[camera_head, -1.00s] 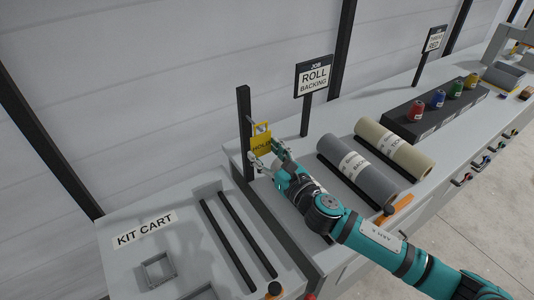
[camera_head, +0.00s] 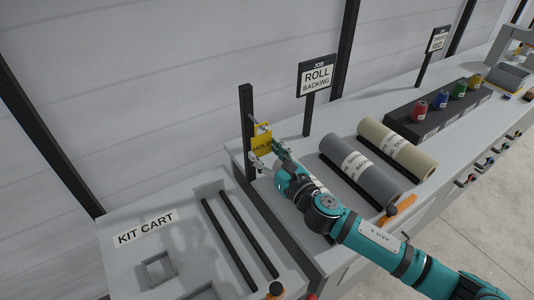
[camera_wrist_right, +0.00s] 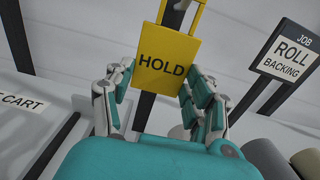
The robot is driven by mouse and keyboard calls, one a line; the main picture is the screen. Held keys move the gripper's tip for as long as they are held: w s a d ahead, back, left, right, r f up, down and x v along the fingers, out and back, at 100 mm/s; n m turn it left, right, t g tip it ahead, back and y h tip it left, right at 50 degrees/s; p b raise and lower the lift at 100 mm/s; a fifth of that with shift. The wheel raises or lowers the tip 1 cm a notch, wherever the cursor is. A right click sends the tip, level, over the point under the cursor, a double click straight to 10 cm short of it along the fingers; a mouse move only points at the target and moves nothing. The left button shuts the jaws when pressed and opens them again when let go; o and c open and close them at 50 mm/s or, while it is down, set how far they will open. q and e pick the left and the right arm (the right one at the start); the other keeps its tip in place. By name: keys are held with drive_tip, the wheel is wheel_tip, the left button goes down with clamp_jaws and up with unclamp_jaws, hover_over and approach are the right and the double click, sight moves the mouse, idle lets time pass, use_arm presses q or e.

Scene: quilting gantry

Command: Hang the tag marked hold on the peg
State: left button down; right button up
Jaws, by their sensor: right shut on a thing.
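The yellow tag marked HOLD (camera_head: 262,145) is upright beside the dark post (camera_head: 247,118) at the near end of the bench. My right gripper (camera_head: 265,154) is shut on its lower part. In the right wrist view the tag (camera_wrist_right: 166,60) sits between the two fingers (camera_wrist_right: 157,88), its lettering facing the camera and its loop at the top. A dark piece, seemingly the peg (camera_wrist_right: 182,4), shows within the loop. I cannot tell whether the loop rests on it. My left gripper is not in view.
A kit cart (camera_head: 118,262) stands at the left. A grey roll (camera_head: 362,178) and a cream roll (camera_head: 398,150) lie on the bench right of my right arm. The ROLL BACKING sign (camera_head: 317,77) stands behind. A rack of coloured spools (camera_head: 436,114) is further right.

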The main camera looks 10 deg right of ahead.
drive_tip(key=o, duration=1)
drive_tip(key=shift+s, duration=0.1)
drive_tip(key=v, duration=1.2)
